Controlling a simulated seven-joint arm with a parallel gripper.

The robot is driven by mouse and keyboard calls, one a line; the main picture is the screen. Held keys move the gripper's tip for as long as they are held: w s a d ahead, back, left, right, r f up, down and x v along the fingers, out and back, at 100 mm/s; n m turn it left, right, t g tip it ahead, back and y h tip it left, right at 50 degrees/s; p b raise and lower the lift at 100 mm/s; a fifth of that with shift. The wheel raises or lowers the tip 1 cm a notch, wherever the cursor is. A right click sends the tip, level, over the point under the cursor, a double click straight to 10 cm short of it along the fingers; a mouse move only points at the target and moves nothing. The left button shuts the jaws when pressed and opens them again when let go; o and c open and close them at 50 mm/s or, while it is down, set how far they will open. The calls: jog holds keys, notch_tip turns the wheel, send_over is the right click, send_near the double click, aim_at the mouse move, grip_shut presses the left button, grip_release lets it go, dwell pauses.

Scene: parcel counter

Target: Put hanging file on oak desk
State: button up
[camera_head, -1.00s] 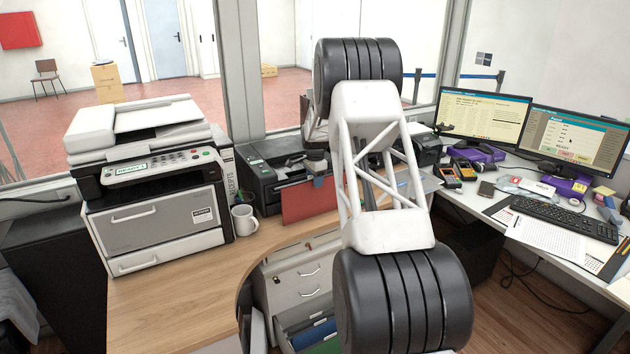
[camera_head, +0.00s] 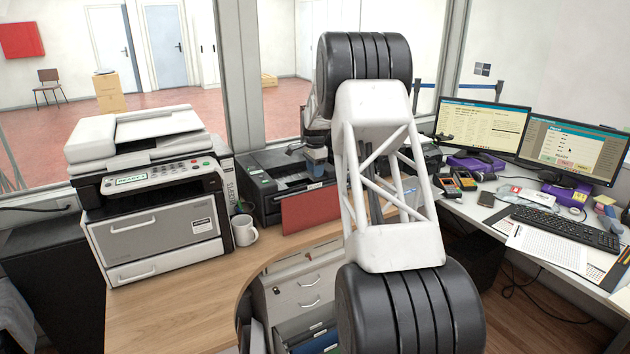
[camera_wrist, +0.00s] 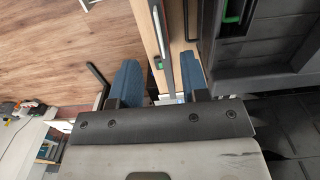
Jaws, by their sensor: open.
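The red hanging file (camera_head: 310,211) stands upright on the oak desk (camera_head: 165,310), in front of the black printer, with a pale tab on its top edge. My gripper (camera_head: 316,172) is just above that top edge, fingers pointing down, and looks clear of it. In the wrist view the two blue fingers of my gripper (camera_wrist: 161,80) are spread apart with nothing clamped between them. A thin grey edge runs in the gap beyond them, over a wooden strip; it may be the file's top seen end-on.
A black printer (camera_head: 285,178) stands close behind the file. A white mug (camera_head: 244,230) and a large copier (camera_head: 155,200) are to the left. An open drawer cabinet (camera_head: 300,290) is below the desk's curved edge. The front left of the desk is bare.

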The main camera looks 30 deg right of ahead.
jog(key=shift+r, duration=1.65)
jog(key=s+a+r+n, duration=0.3)
jog(key=s+a+r, duration=0.2)
jog(key=s+a, duration=0.35)
jog(key=s+a+r+n+t, duration=0.1)
jog(key=s+a+r+n, duration=0.2)
jog(key=s+a+r, duration=0.45)
jog(key=s+a+r+n, duration=0.3)
jog(key=s+a, duration=0.5)
jog(key=s, duration=0.3)
jog(key=s+a+f+n, duration=0.2)
jog(key=s+a+n, duration=0.1)
jog(key=s, duration=0.9)
jog(key=s+a+f+n+t, duration=0.1)
jog(key=s+a, duration=0.4)
jog(key=s, duration=0.7)
jog(key=s+a+f+n, duration=0.3)
jog(key=s+a+n, duration=0.1)
jog(key=s, duration=0.8)
jog(key=shift+a+f+n+t, duration=0.3)
jog(key=shift+a+n, duration=0.1)
jog(key=shift+a, duration=0.15)
jog(key=shift+c, duration=0.4)
